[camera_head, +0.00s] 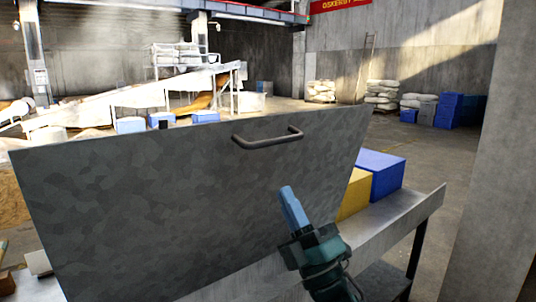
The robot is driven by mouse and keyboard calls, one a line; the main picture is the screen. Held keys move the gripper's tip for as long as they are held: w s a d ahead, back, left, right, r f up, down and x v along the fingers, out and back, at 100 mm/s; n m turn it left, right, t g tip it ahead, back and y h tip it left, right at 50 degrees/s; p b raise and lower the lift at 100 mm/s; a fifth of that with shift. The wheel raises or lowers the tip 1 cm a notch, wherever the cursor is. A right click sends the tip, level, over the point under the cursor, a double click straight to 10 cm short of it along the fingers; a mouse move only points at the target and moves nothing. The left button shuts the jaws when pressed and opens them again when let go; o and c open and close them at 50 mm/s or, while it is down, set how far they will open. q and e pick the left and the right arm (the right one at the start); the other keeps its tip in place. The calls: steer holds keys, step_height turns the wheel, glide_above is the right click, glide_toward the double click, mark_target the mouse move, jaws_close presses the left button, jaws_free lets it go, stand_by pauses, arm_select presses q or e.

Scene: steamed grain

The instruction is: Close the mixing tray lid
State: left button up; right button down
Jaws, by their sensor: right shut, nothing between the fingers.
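The mixing tray lid (180,210) is a large grey metal panel standing raised and tilted across the left and middle of the head view. A bar handle (268,138) is fixed near its upper edge. My right gripper (291,205) is shut and empty. It points up in front of the lid's right half, below and right of the handle, and is apart from the handle. Whether it touches the lid's face I cannot tell. The tray body below is mostly hidden. My left gripper is not in view.
A metal table (395,222) extends to the right of the lid. A blue box (383,173) and a yellow box (354,194) stand on it behind the lid's right edge. A concrete pillar (493,190) rises at the right. Small items lie at the lower left.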

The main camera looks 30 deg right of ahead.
arm_select(q)
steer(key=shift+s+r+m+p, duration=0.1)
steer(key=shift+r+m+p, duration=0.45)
steer(key=shift+p, duration=0.6)
arm_select(e)
steer(key=x, duration=0.8)
steer(key=shift+w, duration=0.2)
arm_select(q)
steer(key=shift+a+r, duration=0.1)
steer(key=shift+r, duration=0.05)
